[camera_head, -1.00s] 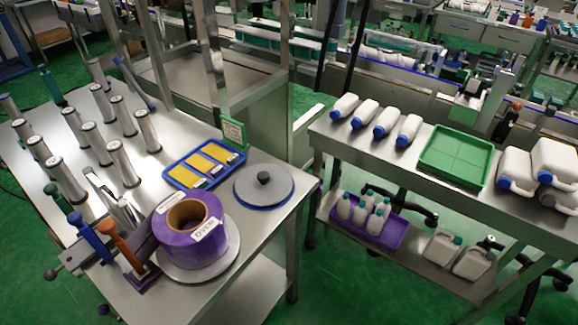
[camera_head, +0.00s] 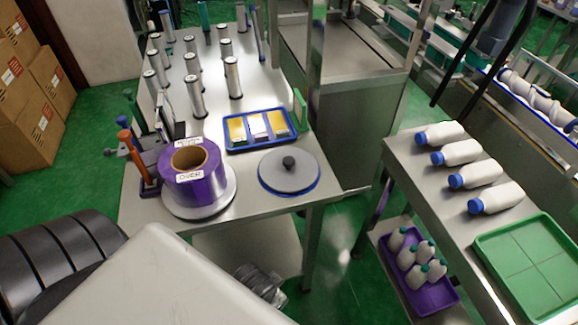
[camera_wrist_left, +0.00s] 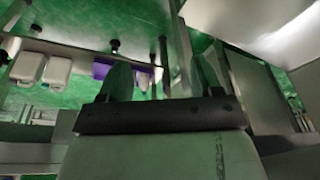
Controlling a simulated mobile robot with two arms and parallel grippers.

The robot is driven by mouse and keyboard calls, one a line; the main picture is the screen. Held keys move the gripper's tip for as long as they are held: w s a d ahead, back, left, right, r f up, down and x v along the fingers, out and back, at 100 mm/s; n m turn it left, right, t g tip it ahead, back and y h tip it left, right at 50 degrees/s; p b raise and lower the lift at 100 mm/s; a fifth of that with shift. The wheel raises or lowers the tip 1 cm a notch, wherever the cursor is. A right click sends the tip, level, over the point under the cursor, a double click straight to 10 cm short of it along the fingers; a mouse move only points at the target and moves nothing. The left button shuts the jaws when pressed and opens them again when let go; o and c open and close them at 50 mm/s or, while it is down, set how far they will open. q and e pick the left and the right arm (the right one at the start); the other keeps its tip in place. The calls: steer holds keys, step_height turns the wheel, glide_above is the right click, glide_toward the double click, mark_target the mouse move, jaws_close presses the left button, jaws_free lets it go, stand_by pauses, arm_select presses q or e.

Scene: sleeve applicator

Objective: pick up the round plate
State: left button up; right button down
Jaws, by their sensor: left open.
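The round plate (camera_head: 305,178) is a flat grey disc with a blue rim and a black knob in its middle. It lies flat on the front right corner of the steel table in the head view. Nothing covers it and no gripper touches it. My left gripper (camera_wrist_left: 162,80) shows in the left wrist view with its two fingers apart and nothing between them. I do not make out the plate in that view. The left gripper's fingers do not show in the head view. My right gripper is in neither view.
A purple film roll (camera_head: 207,187) stands left of the plate. A blue tray (camera_head: 236,148) with yellow-topped packs lies behind it, beside a green stand (camera_head: 300,110). Metal cylinders (camera_head: 233,78) stand farther back. A second table (camera_head: 433,202) with white bottles is at right, across a floor gap.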

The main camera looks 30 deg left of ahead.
arm_select(q)
steer(key=w+r+m+t, duration=0.2)
steer(key=w+r+t, duration=0.4)
steer(key=w+r, duration=0.5)
steer(key=w+r+m+t, duration=0.1)
steer(key=w+r+t, duration=0.5)
steer(key=r, duration=0.9)
steer(key=w+d+r+m+g+h, duration=0.1)
steer(key=w+d+r+m+h, duration=0.1)
steer(key=d+r+m+h, duration=0.6)
steer(key=w+d+r+m+g+h, duration=0.1)
steer(key=w+d+r+m+h, duration=0.25)
steer(key=m+h, duration=0.8)
steer(key=m+g+y+p, duration=0.1)
steer(key=m+g+y, duration=1.1)
steer(key=y, duration=0.8)
glide_above(289, 159)
steer(key=shift+n+g, duration=0.5)
steer(key=shift+n, duration=0.25)
steer(key=f, duration=1.3)
steer(key=shift+s+a+f, duration=0.1)
steer(key=shift+s+f, duration=0.15)
steer(key=shift+s, duration=0.05)
steer(key=shift+w+f+p, duration=0.2)
steer(key=shift+f+p, duration=0.5)
steer(key=shift+f, duration=2)
steer(key=c, duration=1.1)
